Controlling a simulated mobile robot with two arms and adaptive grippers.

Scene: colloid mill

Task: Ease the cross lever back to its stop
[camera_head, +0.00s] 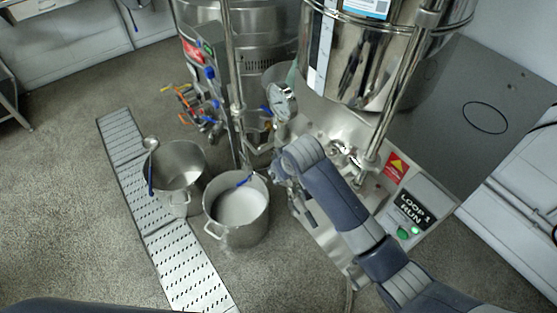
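I cannot clearly single out the cross lever. A small shiny metal fitting (345,152) sits on the steel machine under the large tank, just beyond my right wrist, and I cannot tell whether it is the lever. My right arm reaches in from the lower right. My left gripper is out of view.
Two steel pots stand on the floor, one with a ladle (151,144), the other (238,212) holding pale liquid. A perforated drain strip (185,268) runs beside them. Valves with coloured handles (196,106) stand behind. A panel labelled LOOP 1 RUN (411,210) is at right.

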